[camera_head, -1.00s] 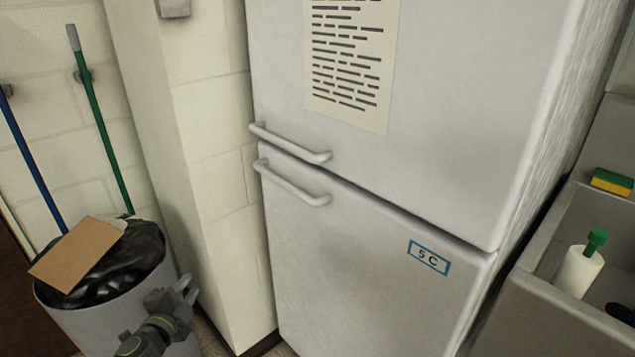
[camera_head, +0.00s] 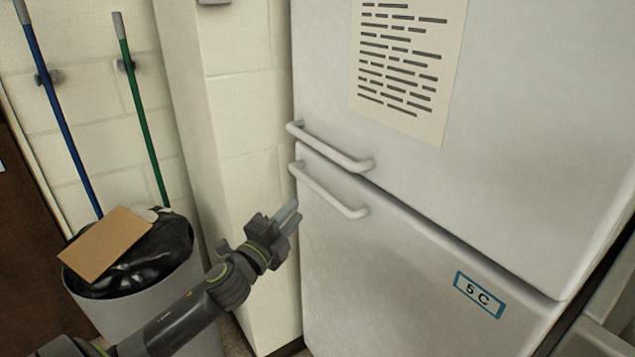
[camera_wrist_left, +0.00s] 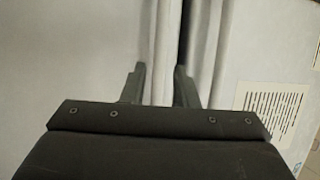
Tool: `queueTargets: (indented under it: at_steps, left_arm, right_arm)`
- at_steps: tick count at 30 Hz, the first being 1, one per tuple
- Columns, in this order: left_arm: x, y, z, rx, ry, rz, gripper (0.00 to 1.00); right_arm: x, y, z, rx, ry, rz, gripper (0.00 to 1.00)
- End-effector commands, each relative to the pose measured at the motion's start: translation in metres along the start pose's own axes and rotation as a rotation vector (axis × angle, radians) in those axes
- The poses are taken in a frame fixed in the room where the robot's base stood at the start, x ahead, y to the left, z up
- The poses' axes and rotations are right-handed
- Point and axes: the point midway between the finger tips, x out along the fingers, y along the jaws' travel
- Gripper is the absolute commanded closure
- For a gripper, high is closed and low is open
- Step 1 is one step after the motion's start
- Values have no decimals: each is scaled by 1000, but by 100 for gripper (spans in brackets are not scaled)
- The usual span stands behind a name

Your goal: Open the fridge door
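The white fridge has an upper door (camera_head: 520,130) with a printed sheet on it and a lower door (camera_head: 400,270) with a "5 C" label. Both doors are shut. The upper handle (camera_head: 330,150) and the lower handle (camera_head: 328,192) are white bars, one just above the other. My left gripper (camera_head: 289,215) is just left of and below the lower handle's left end, apart from it in the head view. In the left wrist view its two fingers (camera_wrist_left: 158,85) are spread with nothing between them, and the handles lie beyond the tips. My right gripper is not in view.
A grey bin (camera_head: 150,310) with a black bag and a piece of cardboard (camera_head: 108,243) stands left of the fridge, under my left arm. A cream wall column (camera_head: 245,120) stands beside the fridge. Blue and green poles hang on the wall.

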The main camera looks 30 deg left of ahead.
Motion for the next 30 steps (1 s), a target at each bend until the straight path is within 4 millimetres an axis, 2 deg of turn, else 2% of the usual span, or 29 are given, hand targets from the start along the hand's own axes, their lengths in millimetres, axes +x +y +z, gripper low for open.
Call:
queueTargets:
  at_steps: [1,6,15,21,30]
  left_arm:
    - [11,-4,0,-5,-1,-2,73]
    - [43,-4,-1,-5,0,-2,73]
    - [88,-2,-1,-2,0,-1,73]
    - [101,-1,0,-1,0,0,73]
    - [103,0,0,0,1,0,73]
  right_arm:
    - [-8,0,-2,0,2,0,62]
    - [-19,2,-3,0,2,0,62]
    - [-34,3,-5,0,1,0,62]
    - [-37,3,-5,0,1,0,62]
    - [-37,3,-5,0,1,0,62]
